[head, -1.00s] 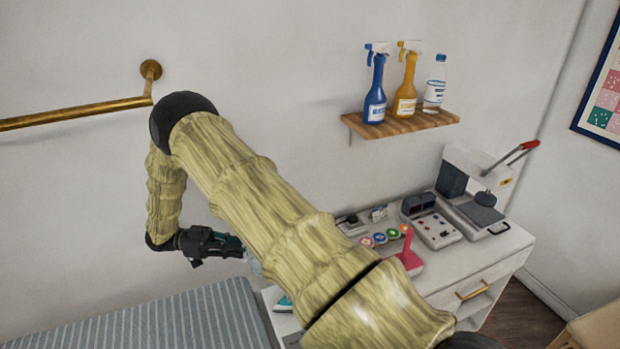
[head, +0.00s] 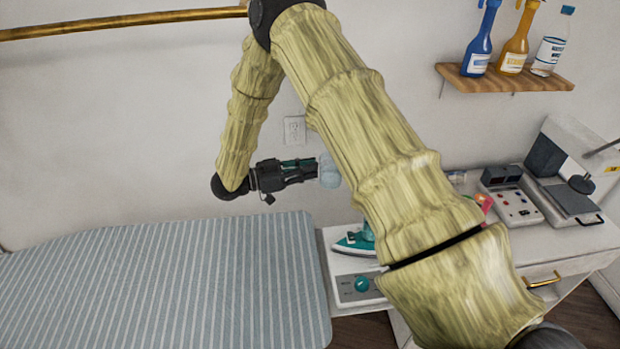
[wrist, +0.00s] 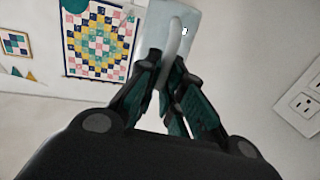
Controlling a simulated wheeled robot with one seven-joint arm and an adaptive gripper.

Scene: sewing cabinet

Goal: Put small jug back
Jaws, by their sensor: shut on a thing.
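The small jug (wrist: 166,28) is pale blue-white with a handle; in the wrist view it sits at the top centre between my fingers. My gripper (wrist: 163,75) is shut on it, with the fingers around the handle. In the head view my gripper (head: 312,168) points right, and the pale translucent jug (head: 329,172) shows at its fingertips, held in the air in front of the wall. Part of the jug's right side lies close to my arm in the picture.
A striped ironing board (head: 160,285) fills the lower left. A teal iron (head: 354,241) stands on a white station beside it. A control box (head: 515,200) and a press (head: 570,185) stand on the cabinet at right. A wooden shelf (head: 500,82) holds bottles (head: 514,45). My arm hides part of the cabinet.

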